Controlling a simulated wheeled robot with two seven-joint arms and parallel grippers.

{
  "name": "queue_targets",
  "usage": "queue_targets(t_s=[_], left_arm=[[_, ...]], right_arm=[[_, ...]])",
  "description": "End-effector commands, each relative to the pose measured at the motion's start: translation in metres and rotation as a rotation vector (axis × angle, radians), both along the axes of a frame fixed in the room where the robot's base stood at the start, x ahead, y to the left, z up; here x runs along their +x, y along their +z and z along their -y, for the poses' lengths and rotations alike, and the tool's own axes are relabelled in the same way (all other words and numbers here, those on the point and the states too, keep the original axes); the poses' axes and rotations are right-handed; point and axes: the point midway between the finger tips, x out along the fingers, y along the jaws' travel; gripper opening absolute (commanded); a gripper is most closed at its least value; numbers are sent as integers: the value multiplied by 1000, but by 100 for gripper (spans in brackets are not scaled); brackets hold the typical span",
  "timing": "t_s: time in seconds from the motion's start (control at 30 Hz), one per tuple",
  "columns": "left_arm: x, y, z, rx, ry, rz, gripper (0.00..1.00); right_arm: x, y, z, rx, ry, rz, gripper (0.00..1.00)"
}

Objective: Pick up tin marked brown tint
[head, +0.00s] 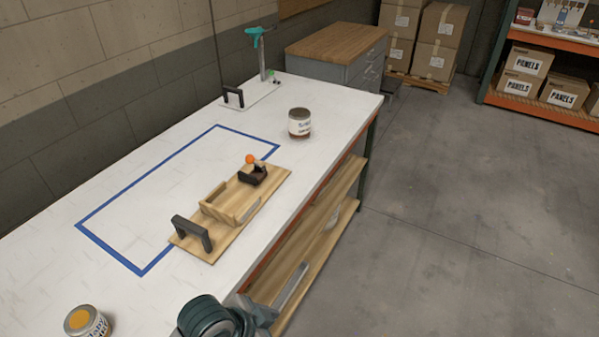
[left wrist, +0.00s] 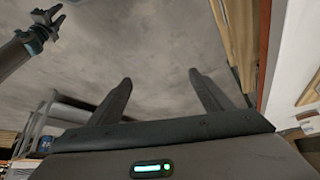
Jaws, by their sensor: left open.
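A tin (head: 300,123) with a white label and brownish band stands upright on the white bench, beyond the blue taped outline; its lettering is too small to read surely. A second tin (head: 88,322) with a yellow-orange lid stands at the bottom left, partly cut off. In the left wrist view my left gripper (left wrist: 160,92) is open and empty, with floor behind its fingers. A dark teal arm part of mine shows at the bottom of the head view, apart from both tins. My right gripper (left wrist: 46,18) is small at the upper left of the wrist view.
A wooden fixture (head: 220,233) with a black handle and orange knob lies across the right side of the taped outline. A plate (head: 250,95) with a black handle and teal-topped post stands at the bench's far end. Open floor (head: 450,220) lies to the right.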

Motion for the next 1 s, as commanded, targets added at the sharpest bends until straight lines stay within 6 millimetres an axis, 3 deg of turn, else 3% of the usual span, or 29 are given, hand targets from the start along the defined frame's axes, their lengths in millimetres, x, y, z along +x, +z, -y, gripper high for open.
queue_targets(t_s=[0.2,0.57,0.73,1.0], left_arm=[[-35,-33,-51,7,301,-80,74],[-82,-82,-120,84,610,-161,74],[-106,-129,-151,142,733,-202,74],[-116,-205,-166,183,785,-233,74]], right_arm=[[1,0,0,0,0,1,31],[1,-2,-3,3,-1,3,31],[1,-6,-6,6,-1,3,31],[1,-12,-7,7,-2,3,31]])
